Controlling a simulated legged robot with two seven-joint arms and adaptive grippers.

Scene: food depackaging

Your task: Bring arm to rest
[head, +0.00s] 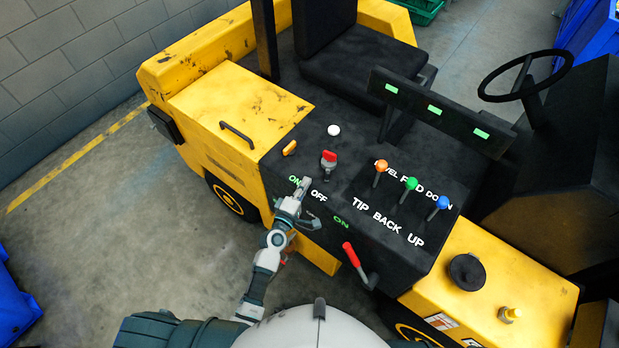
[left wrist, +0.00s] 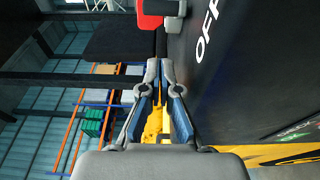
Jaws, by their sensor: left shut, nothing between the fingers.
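My left gripper (head: 303,184) is in the head view, at the black control panel (head: 290,160) of a yellow forklift, beside the white "OFF" label. In the left wrist view, my left gripper (left wrist: 167,64) has its fingertips together with nothing between them. A red-topped switch (head: 328,158) stands on the panel just beyond it. A red and grey part, likely the same switch (left wrist: 160,7), shows at the top of the left wrist view. I cannot tell whether the gripper touches the panel. My right gripper is not in view.
Orange (head: 382,166), green (head: 411,183) and blue (head: 444,202) knobbed levers stand to the right. A red-handled lever (head: 351,255) sticks out at the panel's front. A steering wheel (head: 525,75) is at the upper right. Open concrete floor (head: 130,220) lies left of the forklift.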

